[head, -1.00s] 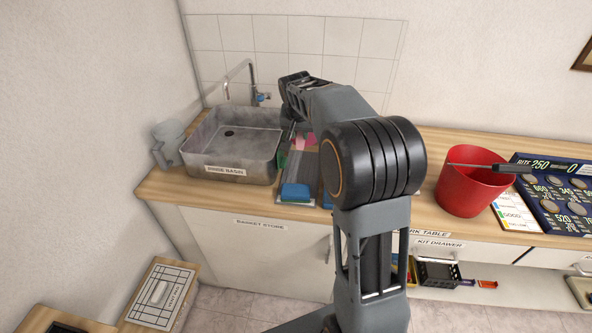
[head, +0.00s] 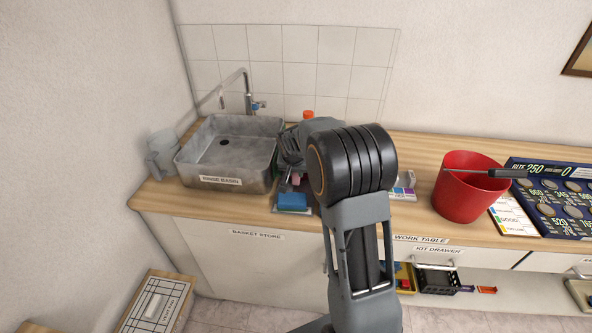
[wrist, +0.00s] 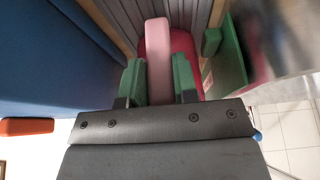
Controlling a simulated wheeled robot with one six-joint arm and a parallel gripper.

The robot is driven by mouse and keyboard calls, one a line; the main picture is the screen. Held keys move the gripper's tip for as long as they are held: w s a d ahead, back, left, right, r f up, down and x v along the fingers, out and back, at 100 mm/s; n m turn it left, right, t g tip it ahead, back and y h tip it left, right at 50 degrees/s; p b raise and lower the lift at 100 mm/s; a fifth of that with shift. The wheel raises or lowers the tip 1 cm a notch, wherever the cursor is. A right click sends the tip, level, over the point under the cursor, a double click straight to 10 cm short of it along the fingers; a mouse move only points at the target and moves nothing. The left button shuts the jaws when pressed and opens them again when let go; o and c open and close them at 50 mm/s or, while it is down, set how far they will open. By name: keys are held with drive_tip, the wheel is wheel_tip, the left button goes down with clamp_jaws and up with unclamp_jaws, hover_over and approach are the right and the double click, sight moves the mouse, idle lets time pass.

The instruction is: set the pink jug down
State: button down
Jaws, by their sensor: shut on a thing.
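The pink jug shows in the wrist view as a pink handle (wrist: 157,45) with a deeper pink-red body (wrist: 184,44) behind it. My gripper (wrist: 158,82) is shut on the handle, a green pad on each side. In the head view a small pink patch of the jug (head: 296,179) shows beside the basin, mostly hidden by my arm. A grey ribbed surface (wrist: 116,12) lies beyond the jug in the wrist view. I cannot tell whether the jug's base touches it.
A blue block (head: 292,201) lies at the counter's front. A red bucket (head: 466,190) with a screwdriver (head: 490,173) across it stands right.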

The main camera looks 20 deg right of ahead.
drive_tip(key=shift+f, duration=0.1)
drive_tip(key=c, duration=0.9)
unclamp_jaws()
drive_tip(key=v, duration=1.1)
drive_tip(key=s+a+n, duration=0.2)
drive_tip(key=s, duration=0.6)
drive_tip(key=s+a+f+n+y, duration=0.1)
drive_tip(key=s+a+n, duration=0.1)
drive_tip(key=s, duration=0.5)
drive_tip(key=s+a+f+n+y, duration=0.1)
drive_tip(key=s+a+n, duration=0.1)
drive_tip(key=s, duration=0.6)
drive_tip(key=shift+s+a+b, duration=0.35)
drive_tip(key=shift+a+b, duration=0.05)
drive_tip(key=shift+a, duration=0.15)
